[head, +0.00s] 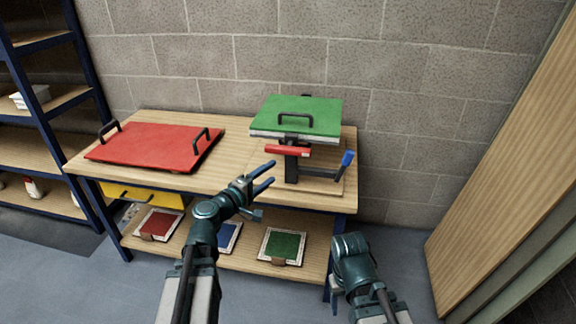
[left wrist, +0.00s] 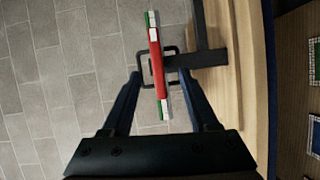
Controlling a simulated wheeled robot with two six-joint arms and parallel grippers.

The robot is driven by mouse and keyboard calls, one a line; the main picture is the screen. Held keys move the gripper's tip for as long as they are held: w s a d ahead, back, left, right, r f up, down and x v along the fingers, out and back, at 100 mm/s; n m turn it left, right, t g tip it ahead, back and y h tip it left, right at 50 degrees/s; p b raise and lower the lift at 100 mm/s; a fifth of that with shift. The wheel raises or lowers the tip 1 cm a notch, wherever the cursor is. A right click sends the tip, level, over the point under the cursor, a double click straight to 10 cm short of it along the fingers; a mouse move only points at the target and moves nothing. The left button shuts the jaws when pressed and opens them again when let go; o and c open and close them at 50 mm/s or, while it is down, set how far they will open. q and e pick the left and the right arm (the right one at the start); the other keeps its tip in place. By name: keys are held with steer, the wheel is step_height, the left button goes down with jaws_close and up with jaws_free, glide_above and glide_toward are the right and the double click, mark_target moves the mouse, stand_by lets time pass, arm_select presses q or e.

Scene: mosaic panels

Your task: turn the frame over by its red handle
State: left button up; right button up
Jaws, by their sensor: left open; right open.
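The frame (head: 297,115) has a green top face and a pale edge. It lies flat on a dark stand (head: 291,167) at the bench's right end, with a black loop handle on top. Its red handle (head: 287,150) is a bar on the front side. In the left wrist view the red handle (left wrist: 157,70) shows ahead, lined up between the fingertips. My left gripper (head: 265,172) is open and empty, in front of and slightly below the red handle, apparently apart from it. My right gripper (head: 334,290) hangs low at the bench's front right, mostly hidden by its arm.
A lever with a blue grip (head: 347,158) sticks out right of the stand. A red board (head: 155,146) with two black handles lies on the bench (head: 235,152) at left. Small mosaic panels (head: 283,245) lie on the lower shelf. A wooden panel (head: 500,170) stands at far right.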

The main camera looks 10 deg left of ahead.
mark_target(286, 153)
arm_select(q)
steer(key=shift+n+t+y, duration=0.3)
steer(key=shift+n, duration=0.3)
steer(key=x, duration=0.4)
steer(key=a+x, duration=0.1)
steer(key=x, duration=0.8)
steer(key=shift+w+a+r, duration=0.2)
steer(key=shift+w+a, duration=0.1)
steer(key=shift+w, duration=0.25)
steer(key=shift+c, duration=0.3)
jaws_close()
